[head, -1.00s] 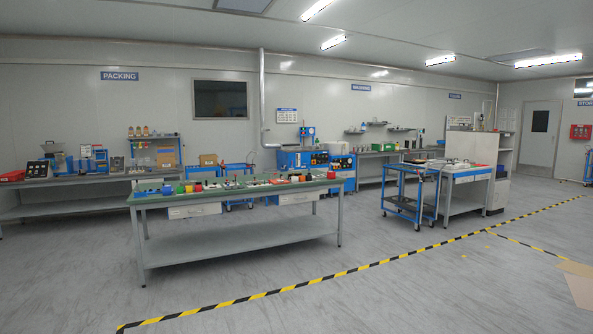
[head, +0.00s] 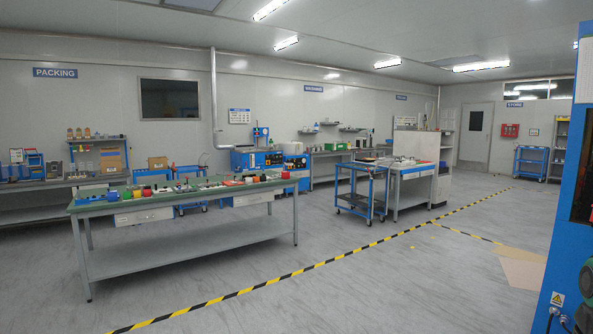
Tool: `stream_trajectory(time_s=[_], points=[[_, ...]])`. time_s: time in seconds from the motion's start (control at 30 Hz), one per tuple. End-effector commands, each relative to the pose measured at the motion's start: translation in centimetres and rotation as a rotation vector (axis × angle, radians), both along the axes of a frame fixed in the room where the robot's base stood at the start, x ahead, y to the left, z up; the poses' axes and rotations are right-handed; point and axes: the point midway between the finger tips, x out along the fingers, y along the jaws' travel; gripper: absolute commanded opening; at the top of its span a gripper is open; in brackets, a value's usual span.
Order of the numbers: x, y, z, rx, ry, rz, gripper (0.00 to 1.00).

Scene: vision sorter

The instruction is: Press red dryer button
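No red dryer button can be made out in the head view. A blue bench machine (head: 243,160) with dark control panels stands by the back wall, too far off to read its buttons. A tall blue cabinet (head: 566,215) fills the right edge, cut off by the frame, with a yellow warning label low on its side. I cannot tell whether either one is the dryer. My gripper is not in view.
A long green-topped workbench (head: 190,240) with small coloured items stands at left. A blue cart (head: 361,191) and a grey table (head: 411,187) stand in the middle. Yellow-black floor tape (head: 330,260) crosses the open grey floor. A flat tan sheet (head: 520,270) lies at right.

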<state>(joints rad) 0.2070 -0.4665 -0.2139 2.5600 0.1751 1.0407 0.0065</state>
Motion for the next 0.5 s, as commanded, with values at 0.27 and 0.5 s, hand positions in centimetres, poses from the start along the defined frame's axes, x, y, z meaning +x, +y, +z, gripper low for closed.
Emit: stream_trajectory(time_s=[0.27, 0.5], points=[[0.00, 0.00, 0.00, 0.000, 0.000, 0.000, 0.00], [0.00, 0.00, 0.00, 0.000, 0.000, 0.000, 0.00]])
